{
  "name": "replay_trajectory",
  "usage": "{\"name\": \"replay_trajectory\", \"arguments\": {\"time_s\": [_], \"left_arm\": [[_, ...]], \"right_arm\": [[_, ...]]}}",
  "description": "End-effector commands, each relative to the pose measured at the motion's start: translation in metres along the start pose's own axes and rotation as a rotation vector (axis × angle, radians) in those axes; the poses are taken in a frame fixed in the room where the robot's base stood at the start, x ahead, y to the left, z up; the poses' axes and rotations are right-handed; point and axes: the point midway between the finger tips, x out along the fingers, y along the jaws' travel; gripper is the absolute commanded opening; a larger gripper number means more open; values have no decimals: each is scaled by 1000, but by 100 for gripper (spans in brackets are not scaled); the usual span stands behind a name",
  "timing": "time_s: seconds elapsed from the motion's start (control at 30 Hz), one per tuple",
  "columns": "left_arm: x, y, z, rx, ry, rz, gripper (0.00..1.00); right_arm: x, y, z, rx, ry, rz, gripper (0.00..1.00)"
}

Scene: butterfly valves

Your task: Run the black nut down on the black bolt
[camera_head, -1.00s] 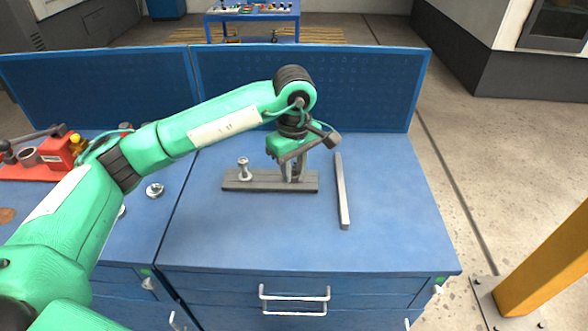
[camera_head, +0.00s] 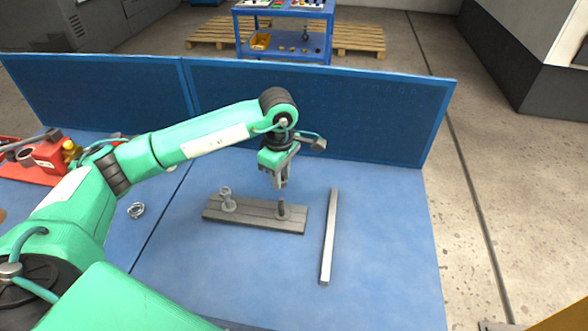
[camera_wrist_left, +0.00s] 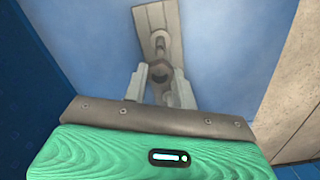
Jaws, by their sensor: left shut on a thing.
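The black bolt (camera_head: 282,207) stands upright near the right end of a flat grey plate (camera_head: 255,220) in the head view. My left gripper (camera_head: 281,184) is just above it, pointing down, with its fingertips over the bolt's top. In the left wrist view, the gripper (camera_wrist_left: 160,80) is shut on the dark, six-sided black nut (camera_wrist_left: 160,72) between its fingertips. The nut is too small to make out in the head view. Whether it touches the bolt's top cannot be told. My right gripper is in neither view.
A silver bolt (camera_head: 227,200) stands at the plate's left end. A grey bar (camera_head: 329,236) lies right of the plate. A loose silver nut (camera_head: 136,210) lies at the left, near a red tray (camera_head: 40,172). A blue panel (camera_head: 320,110) closes off the back.

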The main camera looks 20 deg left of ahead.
Motion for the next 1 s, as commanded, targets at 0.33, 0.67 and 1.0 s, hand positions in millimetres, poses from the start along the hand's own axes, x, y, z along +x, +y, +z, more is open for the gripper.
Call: {"name": "replay_trajectory", "arguments": {"time_s": [0.33, 0.67, 1.0], "left_arm": [[17, -1, -1, -6, -1, -1, 3], [49, 0, -1, -4, -1, 0, 3], [55, 0, -1, -5, 0, 0, 3]], "right_arm": [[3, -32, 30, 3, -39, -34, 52], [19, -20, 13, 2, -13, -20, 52], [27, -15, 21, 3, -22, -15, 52]]}}
